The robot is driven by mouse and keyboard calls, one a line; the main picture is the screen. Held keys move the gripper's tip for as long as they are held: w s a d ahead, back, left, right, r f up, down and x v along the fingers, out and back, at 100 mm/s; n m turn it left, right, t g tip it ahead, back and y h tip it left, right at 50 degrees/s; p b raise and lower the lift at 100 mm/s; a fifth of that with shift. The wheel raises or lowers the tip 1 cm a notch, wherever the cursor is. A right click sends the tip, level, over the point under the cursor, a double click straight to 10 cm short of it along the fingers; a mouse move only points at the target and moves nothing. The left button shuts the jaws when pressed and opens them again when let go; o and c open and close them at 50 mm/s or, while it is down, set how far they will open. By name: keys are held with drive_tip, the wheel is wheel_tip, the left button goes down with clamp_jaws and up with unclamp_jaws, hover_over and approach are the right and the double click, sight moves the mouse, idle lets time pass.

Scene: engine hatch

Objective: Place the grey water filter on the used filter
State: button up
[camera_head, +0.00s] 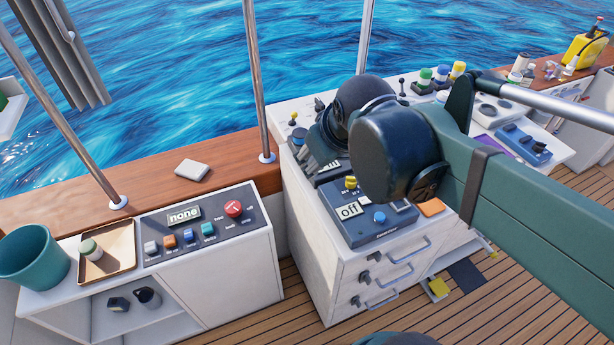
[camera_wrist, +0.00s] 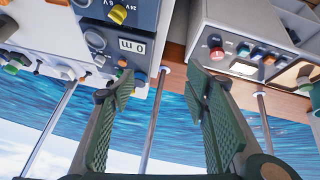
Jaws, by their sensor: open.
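A small pale cylinder with a green top (camera_head: 90,249) stands on the tan tray (camera_head: 121,240) at the left of the head view. I cannot tell which of these is the grey water filter or the used filter. My gripper (camera_wrist: 160,88) is open in the wrist view, its two green ridged fingers wide apart with nothing between them. In the head view my arm largely hides it above the middle console.
A light block (camera_head: 191,169) lies on the wooden ledge (camera_head: 150,182). Metal posts (camera_head: 258,80) rise from the ledge. A yellow container (camera_head: 584,50) stands far right.

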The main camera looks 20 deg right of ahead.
drive_tip(key=s+a+f+m, duration=0.2)
drive_tip(key=s+a+f, duration=0.1)
drive_tip(key=s+a, duration=0.1)
drive_tip(key=shift+s+f+t+y, duration=0.2)
drive_tip(key=shift+t+y, duration=0.1)
drive_tip(key=shift+y, duration=0.1)
drive_tip(key=shift+a, duration=0.1)
idle(0.9)
